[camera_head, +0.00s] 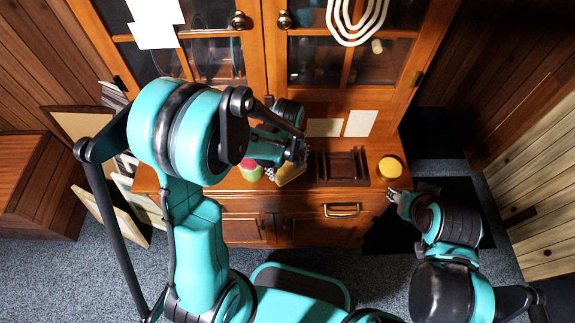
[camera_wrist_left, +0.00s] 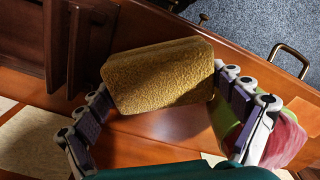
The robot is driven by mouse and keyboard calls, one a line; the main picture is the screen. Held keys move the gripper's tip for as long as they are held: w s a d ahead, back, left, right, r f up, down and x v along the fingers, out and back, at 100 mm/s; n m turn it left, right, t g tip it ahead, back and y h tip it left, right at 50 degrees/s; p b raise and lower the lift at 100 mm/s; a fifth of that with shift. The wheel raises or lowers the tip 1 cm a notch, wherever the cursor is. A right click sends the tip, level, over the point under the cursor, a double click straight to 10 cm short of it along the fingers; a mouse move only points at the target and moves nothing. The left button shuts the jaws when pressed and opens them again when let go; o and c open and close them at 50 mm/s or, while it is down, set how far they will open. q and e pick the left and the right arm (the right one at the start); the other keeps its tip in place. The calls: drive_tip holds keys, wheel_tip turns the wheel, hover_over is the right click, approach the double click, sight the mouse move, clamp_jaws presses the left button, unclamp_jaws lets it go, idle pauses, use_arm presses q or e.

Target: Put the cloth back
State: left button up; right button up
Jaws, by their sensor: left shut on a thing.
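A folded yellow cloth (camera_wrist_left: 158,75) with a rough, towel-like surface is in the left wrist view. My left gripper (camera_wrist_left: 163,88) is shut on it, with fingers at both sides. In the head view the cloth (camera_head: 290,174) shows only in part, beneath my left gripper (camera_head: 287,160), over the cabinet's wooden ledge. A dark brown wooden rack (camera_head: 341,167) stands on the ledge just right of the cloth; its edge (camera_wrist_left: 62,45) also shows in the left wrist view. My right gripper (camera_head: 396,203) is in front of the ledge's right end, apart from the cloth; its fingers are too small to judge.
A pink and green object (camera_head: 249,171) is close left of the cloth; it shows behind the fingers in the left wrist view (camera_wrist_left: 283,140). A yellow-topped jar (camera_head: 390,168) stands at the ledge's right end. Pale cards (camera_head: 361,123) lie behind. Glass-paned doors (camera_head: 345,60) rise at the back.

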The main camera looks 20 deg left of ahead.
use_arm(q)
drive_tip(key=shift+f+b, duration=0.55)
drive_tip(key=shift+f, duration=0.05)
drive_tip(key=o, duration=0.8)
drive_tip(key=shift+r, duration=0.15)
wheel_tip(320, 180, up, 12)
drive_tip(key=shift+f, duration=0.1)
drive_tip(key=s+a+r+m+t, duration=0.1)
drive_tip(key=s+m+t, duration=0.1)
drive_tip(key=s+m, duration=0.1)
drive_tip(key=s+a+r+m+t, duration=0.2)
drive_tip(key=s+m, duration=0.1)
drive_tip(key=s, duration=0.1)
drive_tip(key=s+a+r+m+t, duration=0.1)
drive_tip(key=s+r+m+t, duration=0.1)
drive_tip(key=s+m+t, duration=0.1)
drive_tip(key=shift+s+a+r+m, duration=0.2)
drive_tip(key=shift+s+a+m, duration=0.05)
drive_tip(key=shift+m, duration=0.35)
